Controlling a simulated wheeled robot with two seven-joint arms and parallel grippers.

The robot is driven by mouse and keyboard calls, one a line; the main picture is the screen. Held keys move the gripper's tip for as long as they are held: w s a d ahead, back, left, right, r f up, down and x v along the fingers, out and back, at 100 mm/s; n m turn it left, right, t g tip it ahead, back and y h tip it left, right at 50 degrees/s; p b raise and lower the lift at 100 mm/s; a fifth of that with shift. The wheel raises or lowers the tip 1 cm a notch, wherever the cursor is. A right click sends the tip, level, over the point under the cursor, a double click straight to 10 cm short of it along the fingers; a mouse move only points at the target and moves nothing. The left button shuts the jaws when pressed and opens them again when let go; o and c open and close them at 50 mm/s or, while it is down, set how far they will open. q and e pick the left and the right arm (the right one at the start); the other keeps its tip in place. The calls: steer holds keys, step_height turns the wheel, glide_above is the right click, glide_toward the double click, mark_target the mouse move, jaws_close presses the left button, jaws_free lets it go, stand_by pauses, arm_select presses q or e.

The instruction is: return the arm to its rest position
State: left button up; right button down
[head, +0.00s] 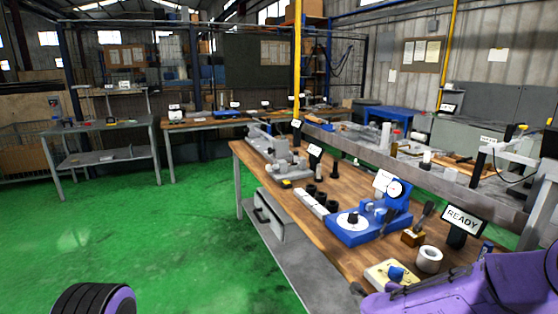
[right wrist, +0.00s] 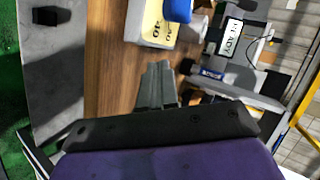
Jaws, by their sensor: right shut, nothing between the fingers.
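My right gripper (right wrist: 158,72) shows in the right wrist view with its grey fingers together and nothing between them. It is over the wooden bench top (right wrist: 110,80), beside a white box with a yellow label (right wrist: 152,25). Whether the fingertips touch the wood I cannot tell. In the head view my purple right arm (head: 450,290) crosses the bottom right corner at the near end of the bench. A purple and black part of my left arm (head: 95,300) shows at the bottom left; the left gripper itself is not in view.
The yellow-topped box (head: 392,274), a white ring (head: 429,260), a READY sign (head: 462,220) and a blue gauge stand (head: 365,225) are close to my right arm. A lower grey shelf (head: 285,265) juts out under the bench. The green floor (head: 150,240) at left is clear.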

steer(key=s+a+f+n+g+y, duration=0.1)
steer(key=s+a+f+n+y, duration=0.25)
steer(key=s+f+n, duration=1.15)
steer(key=s+d+f+n+g, duration=0.1)
steer(key=s+f, duration=0.3)
steer(key=s, duration=0.6)
steer(key=s+d+f+n+g, duration=0.1)
steer(key=s+f+g, duration=0.2)
steer(key=s, duration=0.8)
steer(key=shift+s+d+f+g+y+b, duration=0.2)
steer(key=shift+s+f+g+y+b, duration=0.1)
steer(key=shift+f+y, duration=0.15)
